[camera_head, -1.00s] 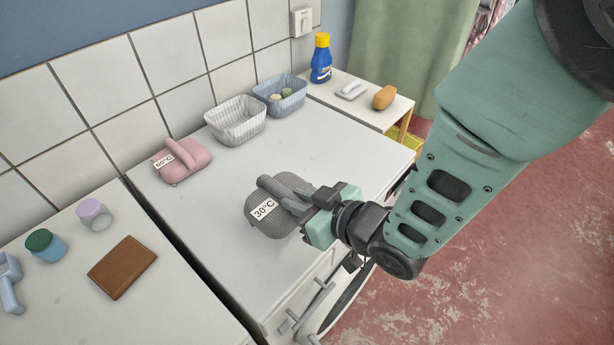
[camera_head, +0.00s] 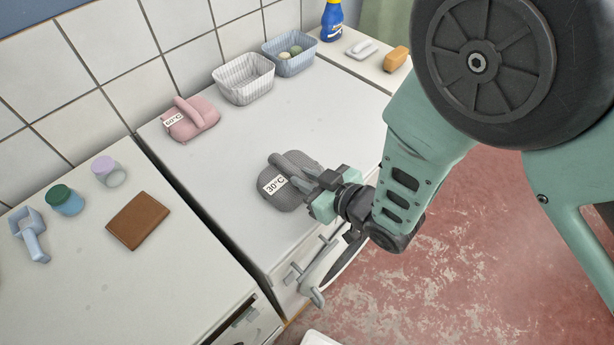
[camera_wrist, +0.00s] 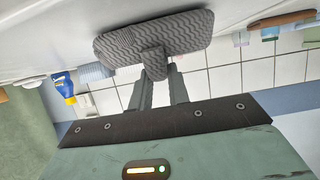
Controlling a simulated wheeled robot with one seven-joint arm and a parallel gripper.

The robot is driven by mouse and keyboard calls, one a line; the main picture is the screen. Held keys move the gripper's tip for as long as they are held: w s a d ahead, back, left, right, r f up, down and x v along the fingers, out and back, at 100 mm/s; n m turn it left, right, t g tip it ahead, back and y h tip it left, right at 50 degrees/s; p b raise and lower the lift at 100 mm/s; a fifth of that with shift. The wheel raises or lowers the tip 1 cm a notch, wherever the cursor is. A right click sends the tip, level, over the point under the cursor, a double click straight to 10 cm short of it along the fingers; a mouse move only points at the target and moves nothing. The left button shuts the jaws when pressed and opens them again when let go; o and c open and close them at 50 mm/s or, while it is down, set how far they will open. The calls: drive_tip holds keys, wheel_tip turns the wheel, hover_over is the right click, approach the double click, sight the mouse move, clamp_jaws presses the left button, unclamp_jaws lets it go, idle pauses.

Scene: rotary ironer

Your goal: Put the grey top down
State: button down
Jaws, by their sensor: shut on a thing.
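The grey top (camera_head: 283,190) is a folded, ribbed grey bundle with a roll on it and a white "30°C" label. It is over the white machine top near its front edge; I cannot tell whether it touches the surface. My gripper (camera_head: 306,186) reaches it from the right and is shut on the bundle's roll. In the wrist view the grey top (camera_wrist: 190,36) shows its wavy ribbing, with the roll's end between the fingertips of my gripper (camera_wrist: 157,72). The fingers hide part of the roll.
A pink bundle labelled 60°C (camera_head: 192,122), a white basket (camera_head: 243,82) and a blue basket (camera_head: 290,58) stand along the back. A brown wallet-like item (camera_head: 138,221), jars (camera_head: 65,201) and a blue scoop (camera_head: 30,240) are on the left unit. The middle of the machine top is clear.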

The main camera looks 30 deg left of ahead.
drive_tip(key=c, duration=1.3)
unclamp_jaws()
drive_tip(key=shift+f, duration=0.1)
drive_tip(key=shift+c, duration=0.2)
drive_tip(key=shift+r, duration=0.25)
drive_tip(key=shift+d, duration=0.3)
drive_tip(key=b+v, duration=0.4)
drive_tip(key=v, duration=0.7)
drive_tip(key=shift+d, duration=0.15)
drive_tip(key=shift+r, duration=0.15)
